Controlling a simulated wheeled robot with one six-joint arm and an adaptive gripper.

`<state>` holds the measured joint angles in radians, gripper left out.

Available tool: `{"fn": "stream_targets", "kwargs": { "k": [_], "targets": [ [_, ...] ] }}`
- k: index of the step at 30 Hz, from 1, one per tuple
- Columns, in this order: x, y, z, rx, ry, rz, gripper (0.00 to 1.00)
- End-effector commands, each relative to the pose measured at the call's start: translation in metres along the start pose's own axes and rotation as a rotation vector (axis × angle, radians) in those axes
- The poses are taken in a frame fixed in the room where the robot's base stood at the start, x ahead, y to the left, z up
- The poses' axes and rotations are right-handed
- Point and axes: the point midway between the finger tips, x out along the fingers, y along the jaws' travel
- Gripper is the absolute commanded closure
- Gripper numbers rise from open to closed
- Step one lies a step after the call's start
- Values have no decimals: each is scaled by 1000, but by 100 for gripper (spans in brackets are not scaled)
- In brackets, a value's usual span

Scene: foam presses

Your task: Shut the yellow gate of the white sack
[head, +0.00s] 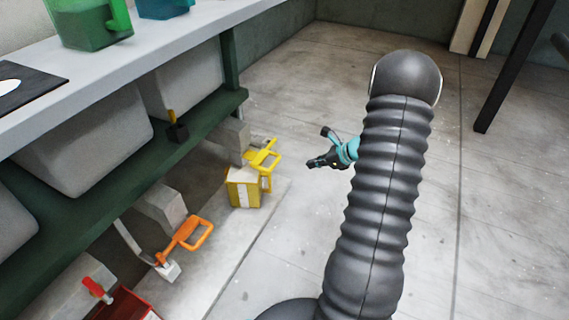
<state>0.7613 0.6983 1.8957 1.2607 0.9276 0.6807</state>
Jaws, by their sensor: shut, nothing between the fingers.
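A yellow gate handle (263,155), a flat loop, sticks out to the right from a grey block under the green shelf. It sits above a yellow bin with a white label. My gripper (316,161), dark with a teal wrist, is shut and empty, a short gap to the right of the yellow handle. Several pale, whitish sacks sit on the shelf; the far one (188,80) is nearest the yellow handle. I cannot tell how the gate joins a sack, or how far it is pushed in.
The yellow bin (244,188) stands on the floor. An orange handle (187,240) and a red handle (97,290) stick out nearer. The green shelf (215,108) and grey counter (190,32) overhang the left. Open floor (285,85) lies beyond my gripper.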

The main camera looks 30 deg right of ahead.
Motion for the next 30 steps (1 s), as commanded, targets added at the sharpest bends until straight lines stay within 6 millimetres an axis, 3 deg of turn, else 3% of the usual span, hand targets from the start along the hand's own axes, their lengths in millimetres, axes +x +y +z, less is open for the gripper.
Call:
{"fn": "stream_targets", "kwargs": {
  "k": [8,22,30],
  "targets": [
    [21,-4,-7,30,-7,-8,100],
    [106,-4,-6,28,-6,-7,100],
    [123,-6,22,26,-6,-8,100]
  ]
}}
